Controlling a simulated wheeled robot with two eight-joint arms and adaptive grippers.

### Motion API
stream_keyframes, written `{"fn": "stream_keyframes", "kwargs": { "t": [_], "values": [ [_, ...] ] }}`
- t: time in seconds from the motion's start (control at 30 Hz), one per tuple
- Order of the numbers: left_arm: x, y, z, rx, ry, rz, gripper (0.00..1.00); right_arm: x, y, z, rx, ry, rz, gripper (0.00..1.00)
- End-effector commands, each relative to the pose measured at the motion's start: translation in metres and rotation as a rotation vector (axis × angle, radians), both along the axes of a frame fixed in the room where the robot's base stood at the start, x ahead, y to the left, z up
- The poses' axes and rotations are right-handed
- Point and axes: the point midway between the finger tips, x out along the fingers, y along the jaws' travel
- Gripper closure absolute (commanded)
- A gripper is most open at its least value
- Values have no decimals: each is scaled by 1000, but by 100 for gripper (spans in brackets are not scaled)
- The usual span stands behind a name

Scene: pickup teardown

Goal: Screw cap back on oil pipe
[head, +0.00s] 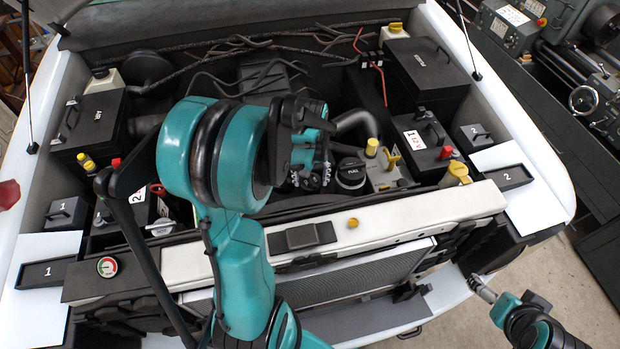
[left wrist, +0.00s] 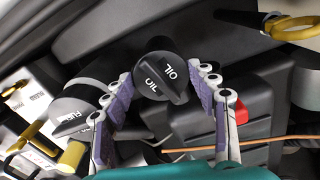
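The black round oil cap (left wrist: 160,78), with a raised grip bar and white OIL lettering, shows in the middle of the left wrist view. My left gripper (left wrist: 161,80) has its two purple-padded fingers on opposite sides of the cap, seemingly closed against its rim. The oil pipe is hidden beneath the cap, so I cannot tell how the cap sits on it. In the head view my left gripper (head: 312,168) reaches down into the engine bay and mostly covers that spot. My right gripper (head: 482,288) is low at the right, in front of the truck, away from the cap.
A black FUEL cap (head: 350,174) stands close to the right of my left gripper, with a yellow-capped block (head: 384,172) beyond it. A 12V battery (head: 428,145) is farther right. The white front crossbeam (head: 400,218) runs below my left arm. A yellow ring handle (left wrist: 292,26) shows in the left wrist view.

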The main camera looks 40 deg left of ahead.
Motion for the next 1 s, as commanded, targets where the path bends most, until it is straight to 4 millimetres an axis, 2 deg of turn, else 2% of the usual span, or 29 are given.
{"fn": "stream_keyframes", "kwargs": {
  "t": [0.03,0.07,0.37,0.47,0.57,0.8,1.0],
  "values": [
    [1,0,0,-1,-2,-1,26,0,0,0,0,0,0,0],
    [1,0,0,0,-1,-1,21,0,0,0,0,0,0,0],
    [0,0,1,0,0,2,21,0,0,0,0,0,0,0],
    [0,0,6,1,1,2,21,0,0,0,0,0,0,0],
    [0,0,20,0,1,2,21,0,0,0,0,0,0,0],
    [1,-1,73,0,1,1,21,0,0,0,0,0,0,0],
    [2,-1,107,0,1,0,21,0,0,0,0,0,0,0]
  ]
}}
